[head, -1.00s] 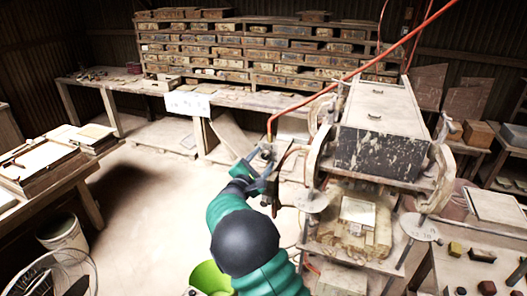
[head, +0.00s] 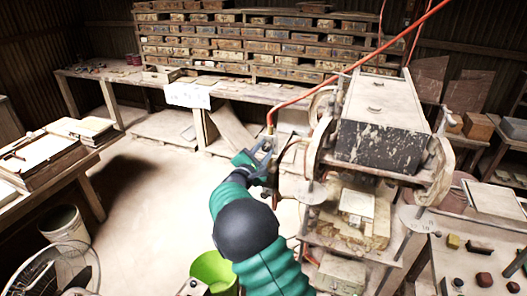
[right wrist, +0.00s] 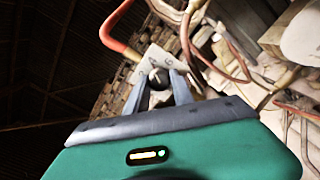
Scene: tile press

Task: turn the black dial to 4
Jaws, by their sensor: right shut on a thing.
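The black dial (right wrist: 158,98) sits between the fingertips of my right gripper (right wrist: 158,84) in the right wrist view, largely hidden by them. My right gripper is shut on it. Behind it is a pale plate (right wrist: 152,62) with dark numerals; a 4 and a 6 seem readable, but the dial's pointer is not clear. In the head view my right gripper (head: 258,157) is at the small fitting below the end of the red hose, left of the press, and the dial is too small to tell there. My left gripper is not in view.
The tile press (head: 385,140) stands just right of my right gripper. A red hose (head: 345,70) runs down to the fitting, and more hoses (right wrist: 228,55) hang beside it. A green bucket (head: 212,270) is below my arm.

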